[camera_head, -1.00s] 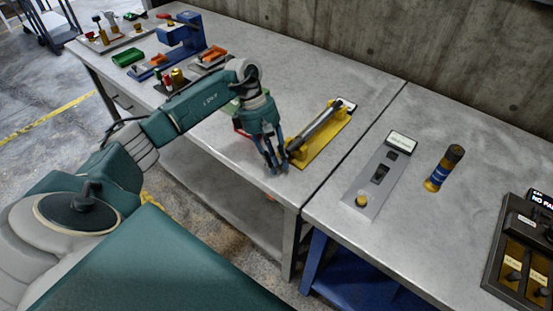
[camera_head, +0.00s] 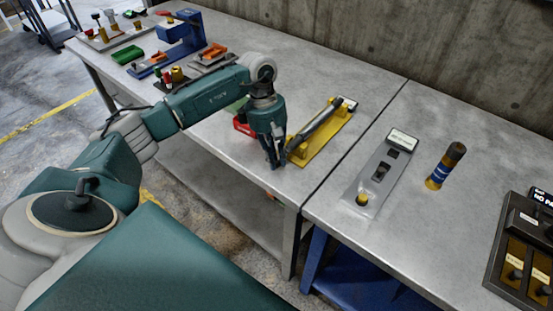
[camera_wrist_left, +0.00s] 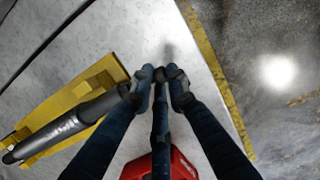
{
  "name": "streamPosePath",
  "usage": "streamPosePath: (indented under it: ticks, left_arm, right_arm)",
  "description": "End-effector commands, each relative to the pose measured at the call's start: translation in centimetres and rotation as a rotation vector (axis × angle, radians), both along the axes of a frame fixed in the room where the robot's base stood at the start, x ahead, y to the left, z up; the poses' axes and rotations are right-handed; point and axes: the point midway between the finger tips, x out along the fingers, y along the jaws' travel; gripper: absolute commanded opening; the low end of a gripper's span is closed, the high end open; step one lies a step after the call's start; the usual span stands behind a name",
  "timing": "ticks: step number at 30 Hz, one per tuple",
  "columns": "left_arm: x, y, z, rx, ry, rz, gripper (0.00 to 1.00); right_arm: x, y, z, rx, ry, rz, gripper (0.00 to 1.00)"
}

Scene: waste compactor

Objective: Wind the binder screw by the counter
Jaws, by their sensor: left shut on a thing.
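The binder screw (camera_head: 320,126) is a long grey rod on a yellow base (camera_head: 315,148) near the front right of the left counter (camera_head: 345,75). In the left wrist view the rod (camera_wrist_left: 65,125) slants from lower left up to my fingers. My left gripper (camera_head: 276,162) points down at the rod's near end, by the counter's front edge. Its fingers (camera_wrist_left: 163,75) are closed together on something small at that end, which they mostly hide. My right gripper is not in view.
A red thing (camera_head: 243,126) lies just behind my left gripper. On the right counter are a grey plate with a small display (camera_head: 374,178), a blue and yellow cylinder (camera_head: 443,168) and a dark panel (camera_head: 520,255). Trays and a blue stand (camera_head: 183,38) are further left.

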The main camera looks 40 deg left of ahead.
Motion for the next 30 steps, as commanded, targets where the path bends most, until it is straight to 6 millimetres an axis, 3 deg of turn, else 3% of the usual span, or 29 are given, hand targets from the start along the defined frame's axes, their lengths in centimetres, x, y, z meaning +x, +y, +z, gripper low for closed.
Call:
streamPosePath:
  ticks: [20,30]
  left_arm:
    - [0.2,0.3,1.2,0.637,-0.056,-0.004,0.0]
    - [0.2,0.4,2.4,0.959,-0.079,-0.005,0.0]
  right_arm:
    - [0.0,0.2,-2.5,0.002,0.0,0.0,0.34]
    - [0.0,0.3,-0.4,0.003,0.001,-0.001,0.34]
